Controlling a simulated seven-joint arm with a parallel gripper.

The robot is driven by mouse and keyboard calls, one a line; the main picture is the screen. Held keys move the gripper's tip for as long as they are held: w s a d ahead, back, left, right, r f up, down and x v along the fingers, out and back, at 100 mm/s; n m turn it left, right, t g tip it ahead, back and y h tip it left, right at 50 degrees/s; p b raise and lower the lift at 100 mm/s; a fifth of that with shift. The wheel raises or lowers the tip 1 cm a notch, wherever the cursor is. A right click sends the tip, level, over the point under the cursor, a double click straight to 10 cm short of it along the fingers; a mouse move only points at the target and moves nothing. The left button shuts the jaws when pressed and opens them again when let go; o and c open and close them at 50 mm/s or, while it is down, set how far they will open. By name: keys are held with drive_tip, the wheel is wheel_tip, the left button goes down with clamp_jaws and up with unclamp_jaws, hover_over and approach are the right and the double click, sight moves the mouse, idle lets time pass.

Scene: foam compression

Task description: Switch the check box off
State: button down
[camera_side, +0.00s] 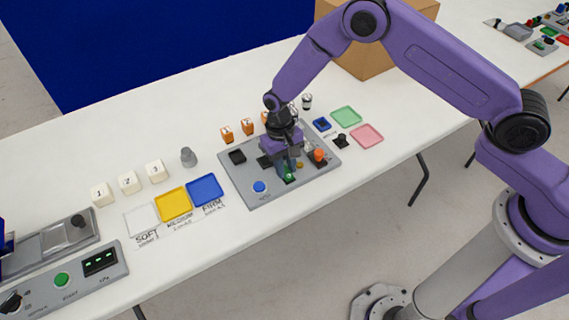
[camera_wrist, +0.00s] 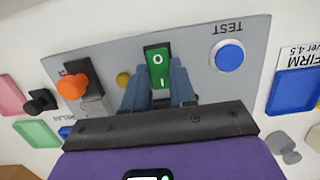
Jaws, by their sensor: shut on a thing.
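The check box is a grey panel (camera_side: 235,185) on the white table; it also fills the upper part of the wrist view (camera_wrist: 200,50). Its green rocker switch (camera_wrist: 158,62), marked O and I, lies between my fingers; its green also shows in the side view (camera_side: 289,178). My gripper (camera_wrist: 159,82) points down over the panel and is shut on the rocker switch, one blue finger on each side. In the side view my gripper (camera_side: 287,170) hides part of the panel. The switch's tilt is hard to tell.
A blue TEST button (camera_wrist: 229,56) sits beside the switch. A small amber lamp (camera_wrist: 123,79) and an orange-topped lever (camera_wrist: 72,86) are on the other side. Yellow (camera_side: 173,204) and blue trays (camera_side: 205,190) lie left of the panel; green (camera_side: 346,117) and pink trays (camera_side: 367,135) lie right.

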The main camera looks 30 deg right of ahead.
drive_tip(key=shift+s+t, duration=0.15)
drive_tip(key=shift+t, duration=0.45)
drive_tip(key=c, duration=0.9)
unclamp_jaws()
drive_tip(key=r, duration=1.1)
drive_tip(key=w+r, duration=0.1)
drive_tip(key=r, duration=0.5)
drive_tip(key=shift+r, duration=0.25)
